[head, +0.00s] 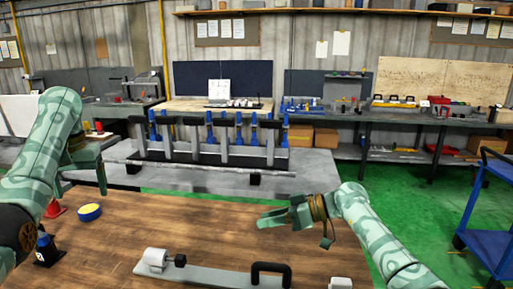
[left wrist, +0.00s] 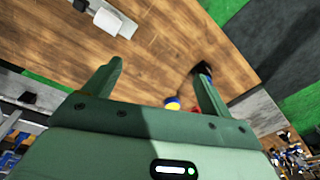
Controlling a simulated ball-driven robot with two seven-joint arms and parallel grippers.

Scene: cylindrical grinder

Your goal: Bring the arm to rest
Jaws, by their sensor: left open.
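My left gripper (head: 88,178) hangs over the left part of the wooden table in the head view. In the left wrist view its two fingers (left wrist: 158,68) are spread apart with nothing between them. My right gripper (head: 262,217) is low over the table's far edge, right of the middle, with its fingers pointing left. I see nothing in it, but the gap between its fingers is too small to judge. Both arms are bent in over the table.
Behind stands the grinder (head: 225,158). A blue cart (head: 487,215) is right.

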